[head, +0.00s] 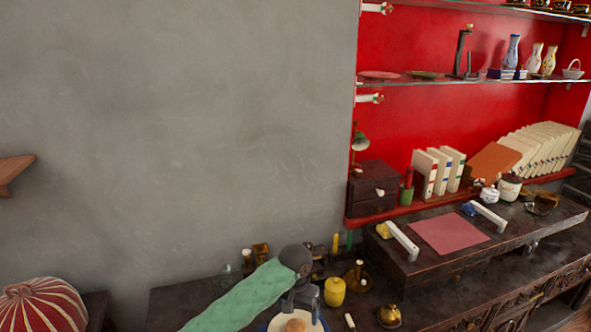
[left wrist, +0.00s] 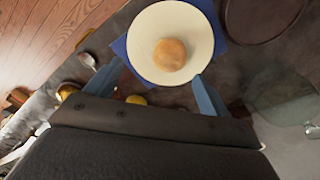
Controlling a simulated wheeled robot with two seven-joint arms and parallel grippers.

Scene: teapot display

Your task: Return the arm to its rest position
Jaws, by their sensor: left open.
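My left gripper (head: 307,297) comes in from the left on a green-sleeved arm (head: 238,297) and hangs over the near edge of the dark table. It is open. In the left wrist view its two blue-grey fingers (left wrist: 166,92) stand apart, with nothing held between them. Below and just beyond the fingertips is a white plate (left wrist: 147,28) with a round brown bun (left wrist: 170,54) on it. The plate lies on a blue napkin (left wrist: 226,36). The bun also shows in the head view (head: 295,326), partly cut off. My right gripper is in neither view.
A yellow jar (head: 334,292), a brass candle holder (head: 357,278) and a small brass pot (head: 389,316) stand close right of the gripper. A raised dark shelf (head: 400,262) is further right. A grey wall (head: 180,120) is behind. A striped cushion (head: 42,305) lies at the left.

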